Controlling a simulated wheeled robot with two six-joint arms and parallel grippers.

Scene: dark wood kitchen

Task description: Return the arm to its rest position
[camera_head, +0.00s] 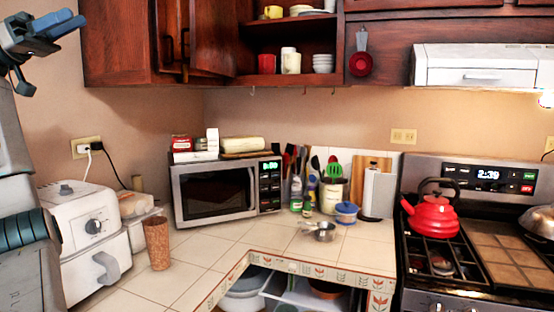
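My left arm comes in along the left edge, raised high. Its gripper (62,24) is at the top left, beside the upper cabinet and well above the counter. Its blue-grey finger parts point right and lie close together, seen from the side. I cannot tell whether they are open or shut, and I see no object in them. My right gripper is not in view.
Below are a white air fryer (82,240), a brown tumbler (157,244) and a microwave (215,192). A red kettle (434,216) sits on the stove. The counter front (210,262) is clear.

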